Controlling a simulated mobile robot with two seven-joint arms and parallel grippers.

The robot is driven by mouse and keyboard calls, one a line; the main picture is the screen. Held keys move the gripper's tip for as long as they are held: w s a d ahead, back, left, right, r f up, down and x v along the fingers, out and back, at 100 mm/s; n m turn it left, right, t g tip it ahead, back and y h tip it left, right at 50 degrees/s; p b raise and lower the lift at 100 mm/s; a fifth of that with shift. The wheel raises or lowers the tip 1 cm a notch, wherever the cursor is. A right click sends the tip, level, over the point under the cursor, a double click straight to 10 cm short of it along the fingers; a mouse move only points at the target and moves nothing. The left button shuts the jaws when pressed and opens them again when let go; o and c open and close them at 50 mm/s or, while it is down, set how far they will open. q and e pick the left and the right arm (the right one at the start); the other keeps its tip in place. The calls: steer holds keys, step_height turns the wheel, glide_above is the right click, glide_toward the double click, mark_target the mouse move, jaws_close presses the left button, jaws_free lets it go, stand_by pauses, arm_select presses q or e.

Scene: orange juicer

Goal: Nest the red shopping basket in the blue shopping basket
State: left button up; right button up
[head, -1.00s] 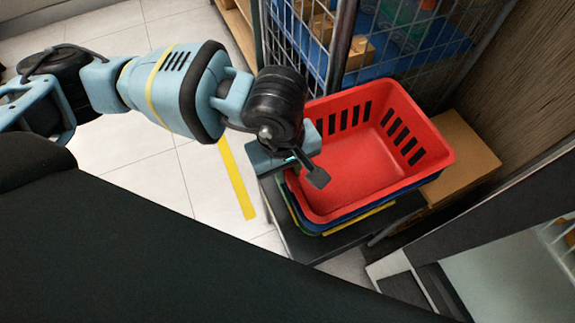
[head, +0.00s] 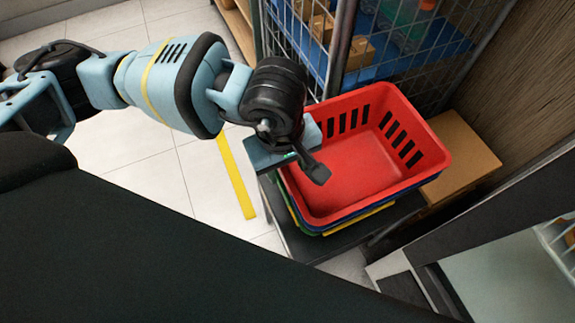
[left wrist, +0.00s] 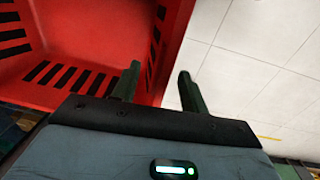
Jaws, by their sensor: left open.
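The red shopping basket (head: 345,178) sits on top of a stack of baskets, upright and empty inside. Only a thin strip of the blue shopping basket (head: 362,212) shows under the red one's near edge; the red basket appears to sit in it. My left gripper (head: 300,158) is open at the red basket's left wall. In the left wrist view, one finger of the gripper (left wrist: 158,85) is over the red basket (left wrist: 75,45) and the other is over the floor outside it. Contact with the wall cannot be told. My right gripper is not in view.
Yellow and green edges (head: 360,219) show below the blue strip, on a dark stand (head: 300,240). A wire cage cart (head: 345,50) stands behind, and a cardboard box (head: 462,160) is at the right. White floor with yellow tape (head: 237,185) is clear at left.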

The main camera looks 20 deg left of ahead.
arm_select(q)
step_height(320, 180, up, 5)
steer(key=shift+s+a+r+p, duration=0.1)
steer(key=shift+a+r+p, duration=0.1)
steer(key=shift+p, duration=0.1)
steer(key=shift+r, duration=0.55)
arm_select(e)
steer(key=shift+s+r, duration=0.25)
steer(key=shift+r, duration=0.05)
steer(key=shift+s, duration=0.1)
arm_select(q)
steer(key=shift+s+f, duration=0.1)
steer(key=shift+s, duration=0.05)
